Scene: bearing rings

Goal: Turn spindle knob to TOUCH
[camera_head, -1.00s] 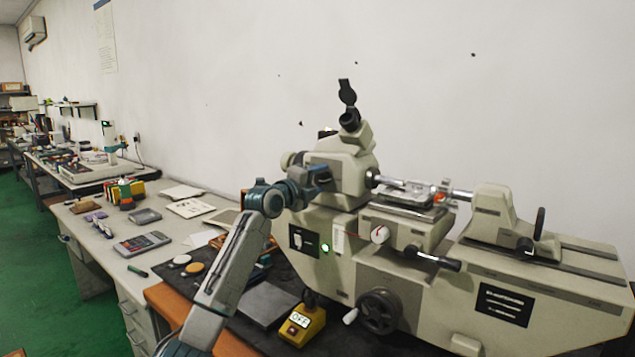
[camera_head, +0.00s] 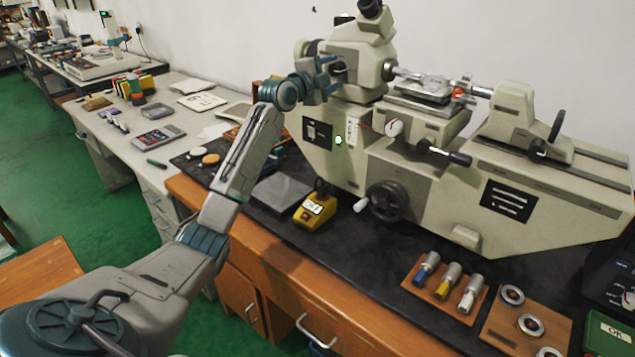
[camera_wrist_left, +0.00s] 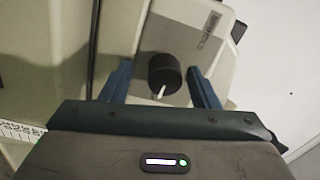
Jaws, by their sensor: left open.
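The spindle knob (camera_wrist_left: 165,74) is a black round knob with a white pointer line, in the left wrist view. A dark label is on the housing above it, its text too small to read. My left gripper (camera_wrist_left: 162,88) is open, with one blue finger on each side of the knob and a gap to it on both sides. In the head view my left gripper (camera_head: 328,78) is at the left side of the cream measuring machine (camera_head: 425,190), near its upper head. The knob is mostly hidden there by the gripper. My right gripper is out of view.
A yellow box marked OFF (camera_head: 314,211) stands on the black mat before the machine. A wooden rack with several plugs (camera_head: 447,284) and a board with metal rings (camera_head: 527,325) lie at the front right. A handwheel (camera_head: 386,202) sticks out of the machine's front.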

